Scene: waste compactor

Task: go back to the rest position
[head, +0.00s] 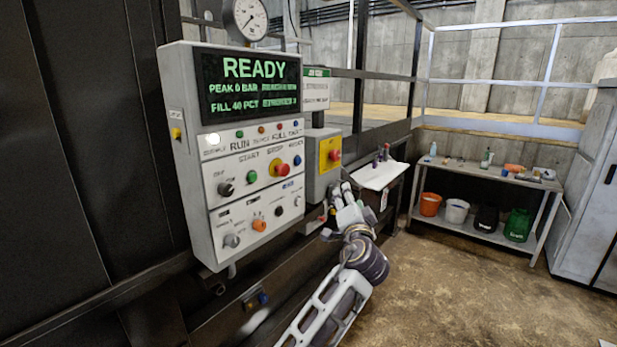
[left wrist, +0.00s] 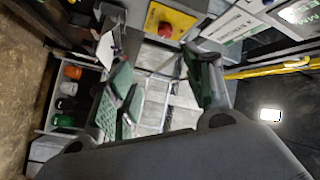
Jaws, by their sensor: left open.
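My left gripper (head: 346,205) is open and empty in the head view, in front of the lower machine rail, to the right of the control panel (head: 183,150). In the left wrist view its two green-padded fingers stand apart, with nothing between the tips (left wrist: 158,62). The panel screen (head: 248,84) reads READY, peak 0 bar and fill 40 pct. A yellow box with a red button (head: 334,155) is just above and left of the gripper; it also shows in the left wrist view (left wrist: 166,29). My right gripper is not in view.
A small white shelf (head: 379,175) with dark-handled items juts out beyond the gripper. A workbench (head: 485,177) holds bottles above and several buckets below. A grey cabinet (head: 590,190) stands at the far right. The brown floor (head: 450,290) in front is clear.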

